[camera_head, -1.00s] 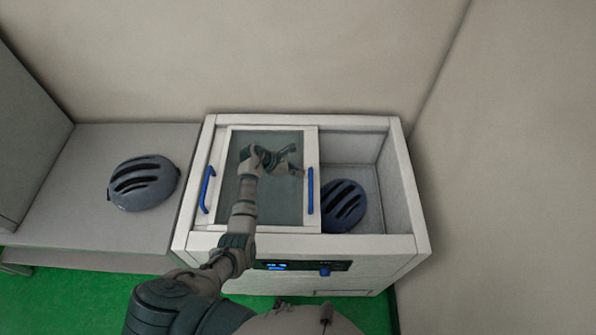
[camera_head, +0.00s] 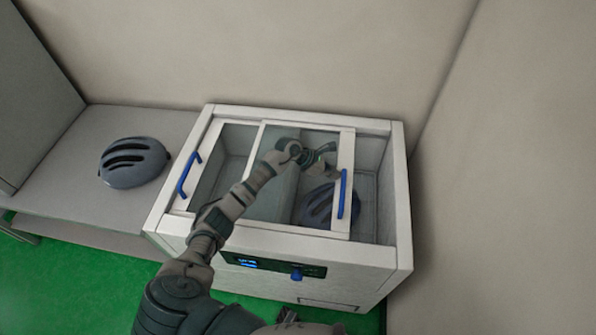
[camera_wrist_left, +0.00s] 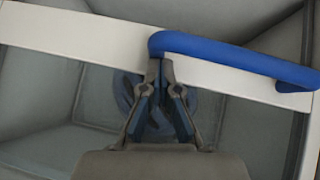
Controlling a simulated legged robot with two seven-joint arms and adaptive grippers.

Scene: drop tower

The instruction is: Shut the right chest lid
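The white chest (camera_head: 402,200) has two sliding glass lids. The right lid (camera_head: 343,220), white-framed with a blue handle (camera_head: 342,195) on its right side, lies partway across; an open strip shows at the chest's right end. My left gripper (camera_head: 328,150) is over this lid near its right frame bar, toward the back. In the left wrist view, its fingers (camera_wrist_left: 161,66) look shut, with the tips at the frame bar close beside one end of the blue handle (camera_wrist_left: 230,58); contact is unclear. The left lid's blue handle (camera_head: 188,174) is at the left.
A grey-blue helmet (camera_head: 318,204) lies inside the chest under the right lid's glass. Another helmet (camera_head: 133,162) rests on the grey bench (camera_head: 80,205) at left. Walls stand behind and to the right. A control panel (camera_head: 270,265) is on the chest front.

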